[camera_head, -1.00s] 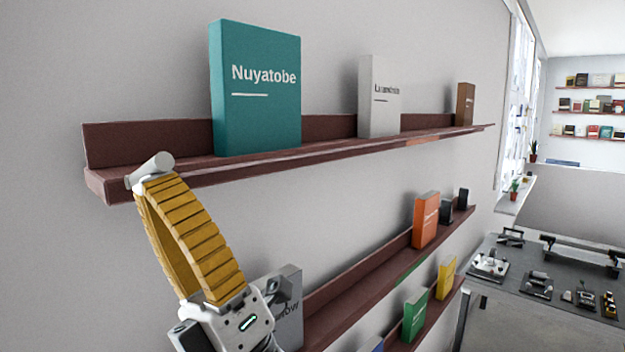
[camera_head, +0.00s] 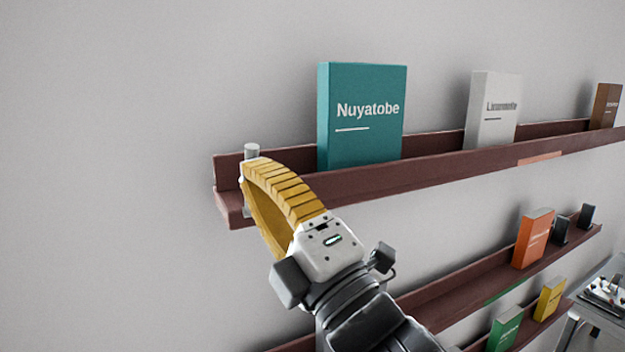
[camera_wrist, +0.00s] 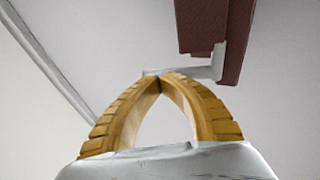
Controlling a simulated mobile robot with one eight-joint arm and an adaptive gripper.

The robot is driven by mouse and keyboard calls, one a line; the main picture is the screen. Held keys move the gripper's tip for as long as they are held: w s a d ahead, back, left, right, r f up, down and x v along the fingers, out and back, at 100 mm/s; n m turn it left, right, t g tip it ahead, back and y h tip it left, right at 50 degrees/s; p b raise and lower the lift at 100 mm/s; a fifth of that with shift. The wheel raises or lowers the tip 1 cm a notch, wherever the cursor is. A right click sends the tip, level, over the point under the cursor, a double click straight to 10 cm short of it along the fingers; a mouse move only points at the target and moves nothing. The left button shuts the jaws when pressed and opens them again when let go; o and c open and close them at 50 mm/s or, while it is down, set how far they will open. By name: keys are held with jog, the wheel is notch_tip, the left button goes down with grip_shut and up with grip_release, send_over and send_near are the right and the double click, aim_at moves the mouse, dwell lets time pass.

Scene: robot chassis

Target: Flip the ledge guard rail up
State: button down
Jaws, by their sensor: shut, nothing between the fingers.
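The upper dark red ledge (camera_head: 228,210) runs along the grey wall. Its guard rail (camera_head: 430,163) stands up along the front edge and covers the feet of the teal book (camera_head: 360,110) and white book (camera_head: 492,105). My gripper (camera_head: 250,165), with yellow ribbed fingers, is at the ledge's left end, its tips meeting and empty. In the wrist view my gripper (camera_wrist: 158,76) has its tips together beside a pale grey piece (camera_wrist: 217,63) under the end of the ledge (camera_wrist: 200,25). I cannot tell whether the tips touch the rail.
A brown book (camera_head: 605,105) stands farther right on the upper ledge. Below are a lower ledge (camera_head: 440,298) with an orange book (camera_head: 533,238), and another with green (camera_head: 505,330) and yellow books (camera_head: 549,299). The wall left of the ledges is clear.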

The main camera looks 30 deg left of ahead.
jog(key=shift+x, duration=0.95)
jog(key=shift+w+b, duration=0.1)
jog(key=shift+b, duration=0.2)
jog(key=shift+r, duration=0.1)
jog(key=shift+d, duration=0.1)
